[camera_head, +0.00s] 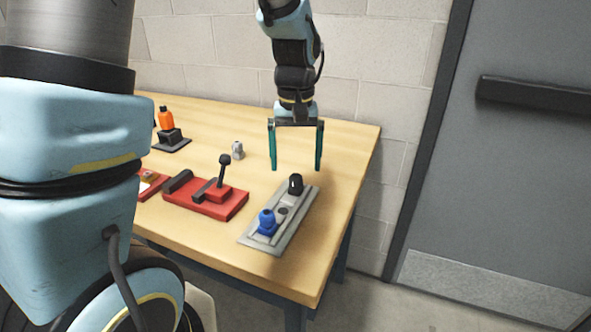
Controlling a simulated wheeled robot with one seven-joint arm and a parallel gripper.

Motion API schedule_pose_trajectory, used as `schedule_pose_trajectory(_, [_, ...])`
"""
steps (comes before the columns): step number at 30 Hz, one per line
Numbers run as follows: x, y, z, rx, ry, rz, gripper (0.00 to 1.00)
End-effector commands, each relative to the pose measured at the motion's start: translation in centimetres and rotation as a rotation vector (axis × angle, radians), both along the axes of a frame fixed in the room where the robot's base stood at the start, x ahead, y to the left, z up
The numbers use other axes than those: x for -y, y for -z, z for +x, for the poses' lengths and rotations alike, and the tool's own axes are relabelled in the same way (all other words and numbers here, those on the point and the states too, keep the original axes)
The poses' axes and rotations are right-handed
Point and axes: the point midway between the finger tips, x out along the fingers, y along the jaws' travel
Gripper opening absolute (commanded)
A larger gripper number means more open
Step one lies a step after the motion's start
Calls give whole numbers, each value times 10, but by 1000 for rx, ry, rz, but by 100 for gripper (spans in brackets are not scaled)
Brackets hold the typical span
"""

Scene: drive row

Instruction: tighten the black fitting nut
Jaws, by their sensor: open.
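The black fitting nut (295,184) stands upright near the far end of a grey base plate (267,239) on the right part of the table. A blue fitting (267,222) sits at the near end of the same plate, with a small dark round part (283,211) between them. My gripper (295,167) is open and empty, pointing down with its two teal fingers wide apart. In the picture the fingertips are just above the black nut, one to each side. I cannot tell the exact height or depth between them.
A red base with a black lever (222,172) stands left of the plate. A small grey fitting (237,150) and an orange item on a black stand (168,129) are farther back on the wooden table (340,150). A block wall and a grey door (530,160) are behind.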

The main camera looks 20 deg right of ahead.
Motion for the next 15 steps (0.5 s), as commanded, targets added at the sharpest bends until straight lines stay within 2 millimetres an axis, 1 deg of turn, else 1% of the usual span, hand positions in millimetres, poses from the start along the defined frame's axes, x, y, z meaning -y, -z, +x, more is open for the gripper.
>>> schedule_pose_trajectory(3, [0,0,0,1,-40,0,100])
schedule_pose_trajectory(11, [0,1,0,1,-39,0,100])
schedule_pose_trajectory(15, [0,5,0,1,-38,0,100])
